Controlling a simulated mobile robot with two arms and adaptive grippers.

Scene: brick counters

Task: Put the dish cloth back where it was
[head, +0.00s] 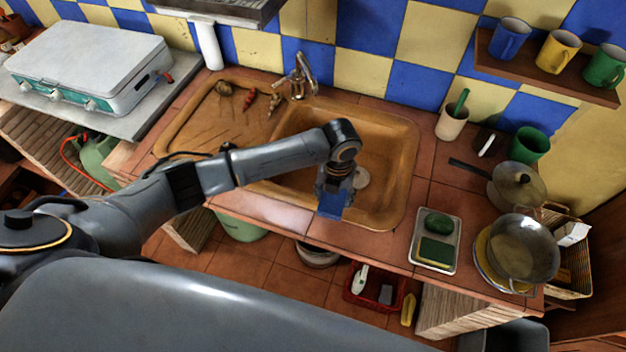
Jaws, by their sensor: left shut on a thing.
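My left arm reaches in from the left, over the front part of the brown sink (397,160). My left gripper (334,188) points down and is shut on a small blue cloth (332,206), which appears to be the dish cloth. The cloth hangs below the fingers near the sink's front rim. I cannot tell whether it touches the rim. The fingertips are mostly hidden by the wrist and the cloth. My right gripper is not in view.
A metal tray (454,222) with green sponges lies right of the sink. Plates and a pan (524,248) stand at the far right. The faucet (298,78) rises behind the sink. A red basket (372,302) is on the floor below. Tiles between sink and tray are clear.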

